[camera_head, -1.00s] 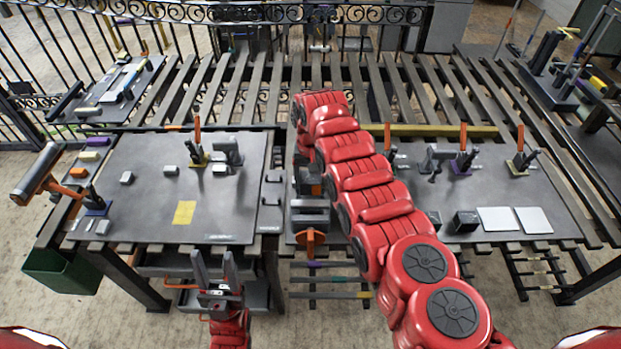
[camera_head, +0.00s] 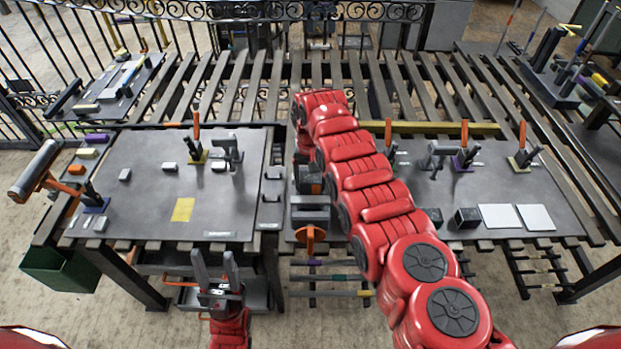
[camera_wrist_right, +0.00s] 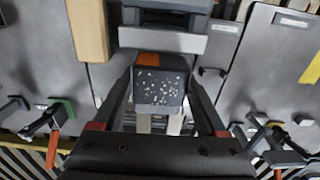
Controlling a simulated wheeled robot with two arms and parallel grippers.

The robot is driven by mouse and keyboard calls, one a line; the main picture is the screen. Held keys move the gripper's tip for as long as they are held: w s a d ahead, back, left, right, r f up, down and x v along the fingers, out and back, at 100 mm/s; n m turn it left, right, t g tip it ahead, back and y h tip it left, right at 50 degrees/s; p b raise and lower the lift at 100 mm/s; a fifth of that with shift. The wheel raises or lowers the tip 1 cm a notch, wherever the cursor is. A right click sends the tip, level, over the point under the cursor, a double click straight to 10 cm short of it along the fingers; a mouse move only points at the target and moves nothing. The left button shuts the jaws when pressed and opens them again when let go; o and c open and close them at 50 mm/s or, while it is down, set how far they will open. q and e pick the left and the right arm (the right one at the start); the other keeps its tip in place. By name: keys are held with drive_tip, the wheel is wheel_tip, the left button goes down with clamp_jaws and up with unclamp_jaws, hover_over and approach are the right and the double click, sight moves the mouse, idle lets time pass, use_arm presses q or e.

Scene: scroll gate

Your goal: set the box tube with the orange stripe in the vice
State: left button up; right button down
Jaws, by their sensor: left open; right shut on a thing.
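My right gripper (camera_wrist_right: 160,108) is shut on a dark box tube (camera_wrist_right: 158,85) with a speckled end face. An orange patch shows on the tube's upper edge in the right wrist view. The grey vice (camera_wrist_right: 163,40) is just beyond the tube in that view. In the head view the vice (camera_head: 310,216) stands at the bench's front edge, with an orange handle below it. My right arm hides the right gripper and much of the tube there. I cannot tell whether the tube is between the jaws. My left gripper (camera_head: 216,262) is open and empty in front of the left bench panel.
A yellow square (camera_head: 183,209) lies on the left panel, with small blocks and upright clamps around it. Two white plates (camera_head: 516,217) and a black cube (camera_head: 466,217) lie on the right panel. A green bin (camera_head: 60,270) is below the left corner.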

drive_tip(key=shift+f+b, duration=0.5)
unclamp_jaws()
drive_tip(key=shift+w+r, duration=0.1)
drive_tip(key=shift+r, duration=0.5)
wheel_tip(320, 180, up, 10)
drive_tip(key=b, duration=0.4)
drive_tip(key=shift+b, duration=0.35)
wheel_tip(320, 180, up, 6)
drive_tip(key=p, duration=0.5)
drive_tip(key=shift+r+p, duration=0.15)
drive_tip(key=shift+p, duration=0.2)
